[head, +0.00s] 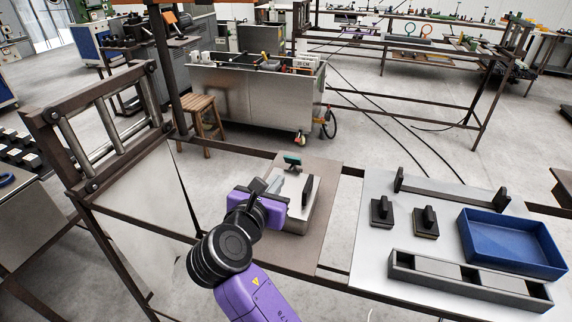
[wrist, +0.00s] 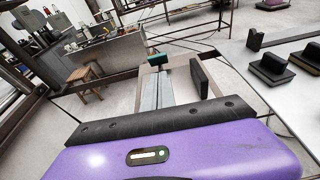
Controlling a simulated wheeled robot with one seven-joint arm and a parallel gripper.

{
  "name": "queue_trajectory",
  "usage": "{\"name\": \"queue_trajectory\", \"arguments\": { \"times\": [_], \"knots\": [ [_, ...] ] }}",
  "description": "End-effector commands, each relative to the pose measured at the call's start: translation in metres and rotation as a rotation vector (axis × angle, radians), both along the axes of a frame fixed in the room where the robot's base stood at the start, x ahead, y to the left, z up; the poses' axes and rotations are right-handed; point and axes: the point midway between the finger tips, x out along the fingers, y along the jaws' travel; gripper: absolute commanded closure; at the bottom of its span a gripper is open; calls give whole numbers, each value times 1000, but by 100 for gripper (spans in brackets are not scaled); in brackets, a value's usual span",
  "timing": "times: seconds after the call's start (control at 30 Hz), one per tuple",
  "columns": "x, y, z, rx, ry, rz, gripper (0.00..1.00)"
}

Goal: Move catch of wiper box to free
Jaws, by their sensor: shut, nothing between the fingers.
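The pale grey box (head: 297,217), which I take as the wiper box, stands on a brown board on the bench, with an upright black handle plate (head: 307,191) on its right side. A small teal-green piece (head: 292,160), possibly the catch, is at its far end; it also shows in the wrist view (wrist: 157,59). I cannot tell the catch's position. My gripper (head: 266,184) is shut and empty over the box's left near part, short of the green piece. My purple gripper body hides part of the box; contact is unclear.
On the light panel at right are two black handled blocks (head: 382,211) (head: 426,222), a black bar with end posts (head: 450,192), a blue tray (head: 513,248) and a long dark compartment rack (head: 468,283). A brown metal frame (head: 105,125) rises at left.

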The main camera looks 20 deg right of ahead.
Motion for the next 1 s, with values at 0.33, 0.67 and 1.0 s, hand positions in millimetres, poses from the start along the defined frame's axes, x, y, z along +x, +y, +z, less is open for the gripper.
{"name": "queue_trajectory", "arguments": {
  "times": [0.33,0.67,1.0],
  "knots": [
    [28,-21,-9,-21,18,6,100],
    [68,-49,-23,-21,17,8,100],
    [79,-57,-27,-19,15,10,100]
  ]
}}
